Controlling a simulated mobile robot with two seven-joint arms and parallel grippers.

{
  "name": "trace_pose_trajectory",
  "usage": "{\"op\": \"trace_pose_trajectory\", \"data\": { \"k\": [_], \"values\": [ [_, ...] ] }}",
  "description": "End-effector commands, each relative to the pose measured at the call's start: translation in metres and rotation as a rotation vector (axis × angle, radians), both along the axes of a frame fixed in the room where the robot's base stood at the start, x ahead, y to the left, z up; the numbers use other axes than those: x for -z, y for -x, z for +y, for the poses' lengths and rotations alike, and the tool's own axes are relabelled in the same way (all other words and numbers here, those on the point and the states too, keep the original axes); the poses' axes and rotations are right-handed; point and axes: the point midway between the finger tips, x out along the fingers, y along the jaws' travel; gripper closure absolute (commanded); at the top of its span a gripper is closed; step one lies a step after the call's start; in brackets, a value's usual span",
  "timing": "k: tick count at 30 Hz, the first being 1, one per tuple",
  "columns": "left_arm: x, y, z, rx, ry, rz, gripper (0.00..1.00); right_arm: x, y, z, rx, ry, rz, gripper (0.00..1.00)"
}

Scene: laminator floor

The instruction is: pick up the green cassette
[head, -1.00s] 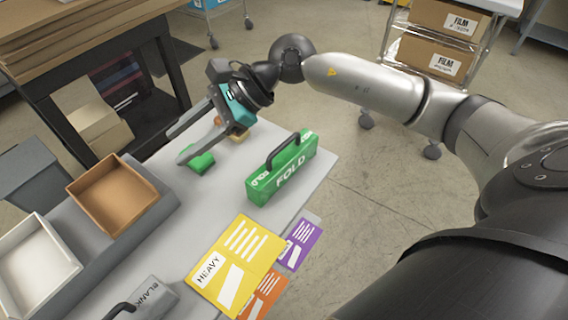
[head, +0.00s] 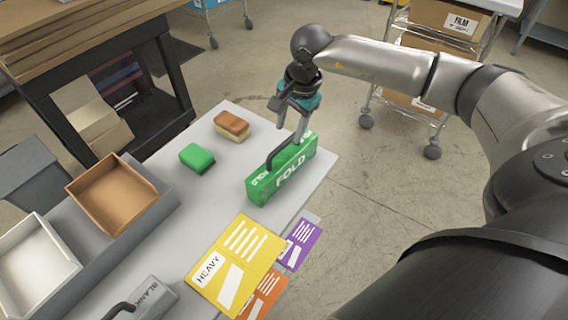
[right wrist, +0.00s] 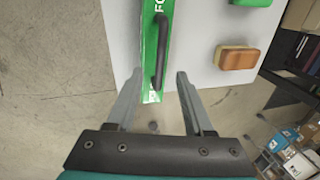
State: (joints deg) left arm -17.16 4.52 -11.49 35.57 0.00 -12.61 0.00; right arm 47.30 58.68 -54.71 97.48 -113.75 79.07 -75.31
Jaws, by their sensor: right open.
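The green cassette (head: 290,180), marked FOLD and with a black handle on top, stands upright on the grey table. It also shows in the right wrist view (right wrist: 149,42), its far end beyond the top edge. My right gripper (head: 292,126) is open and empty over the cassette's far end, pointing down. In the right wrist view my gripper's fingers (right wrist: 158,74) lie on either side of the near end of the handle (right wrist: 160,55), without visible contact. How far above the handle they are I cannot tell. My left gripper is not in view.
A green block (head: 197,158) and a brown and yellow sponge-like block (head: 231,125) lie left of the cassette. Yellow HEAVY card (head: 240,262), purple and orange cards lie in front. A grey BLANK cassette (head: 150,298) and two open boxes are at left.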

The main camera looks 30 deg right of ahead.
Motion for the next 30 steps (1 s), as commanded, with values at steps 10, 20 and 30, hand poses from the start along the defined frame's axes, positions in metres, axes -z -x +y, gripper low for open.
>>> {"op": "trace_pose_trajectory", "data": {
  "k": [10,20,30],
  "values": [
    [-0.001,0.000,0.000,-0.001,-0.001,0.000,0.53,0.032,-0.005,0.003,-0.001,-0.002,0.003,0.48],
    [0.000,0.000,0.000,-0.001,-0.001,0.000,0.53,0.064,-0.012,0.004,-0.001,-0.002,0.000,0.48],
    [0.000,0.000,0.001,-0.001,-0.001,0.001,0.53,0.063,-0.012,0.004,0.000,-0.002,0.000,0.66]
  ]
}}
